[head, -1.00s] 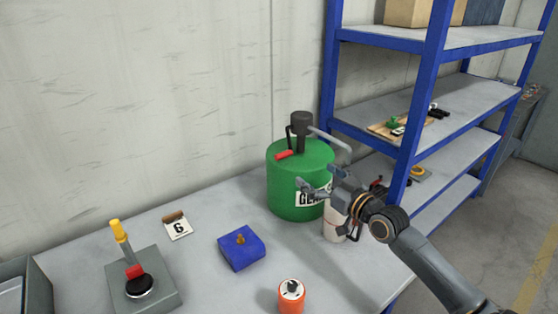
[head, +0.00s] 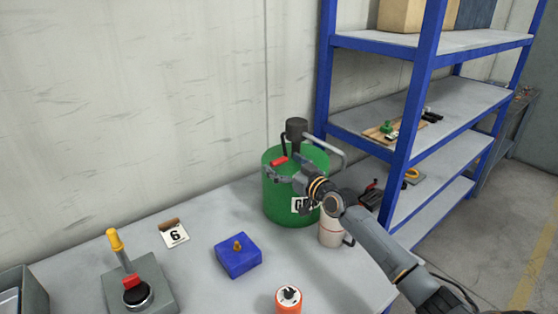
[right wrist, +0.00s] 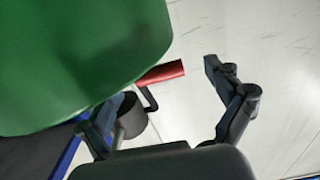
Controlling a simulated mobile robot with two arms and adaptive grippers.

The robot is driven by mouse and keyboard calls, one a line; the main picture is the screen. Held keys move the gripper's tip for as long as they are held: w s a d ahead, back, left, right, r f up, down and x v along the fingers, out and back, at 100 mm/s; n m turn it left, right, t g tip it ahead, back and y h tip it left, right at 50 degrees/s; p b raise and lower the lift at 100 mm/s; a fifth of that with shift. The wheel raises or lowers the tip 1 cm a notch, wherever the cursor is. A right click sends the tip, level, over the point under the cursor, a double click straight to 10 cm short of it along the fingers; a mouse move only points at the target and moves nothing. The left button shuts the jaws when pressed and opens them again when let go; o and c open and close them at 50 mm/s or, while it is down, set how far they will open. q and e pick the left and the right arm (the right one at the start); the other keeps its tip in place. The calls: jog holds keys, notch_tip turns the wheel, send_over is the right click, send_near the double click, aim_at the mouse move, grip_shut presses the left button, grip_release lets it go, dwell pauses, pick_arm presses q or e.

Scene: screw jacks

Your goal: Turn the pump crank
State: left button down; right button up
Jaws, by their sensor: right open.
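The pump is a green drum (head: 283,208) with a black pump head (head: 296,129) and a grey spout (head: 338,147) on top. Its crank has a red handle (head: 279,161), which also shows in the right wrist view (right wrist: 162,73) on a thin black arm. My right gripper (head: 286,170) is in front of the drum's upper part, just below the red handle, and hides part of the white label. In the right wrist view its fingers (right wrist: 160,88) are spread wide, with the handle between them in the picture and no clear contact. My left gripper is not in view.
A white mug-like container (head: 331,233) stands close below my right arm. A blue block (head: 238,260), an orange round item (head: 289,300), a lever box (head: 155,280) and a "6" card (head: 174,234) are on the table. Blue-framed shelves (head: 423,80) rise at right.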

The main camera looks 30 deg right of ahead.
jog(key=shift+w, duration=0.95)
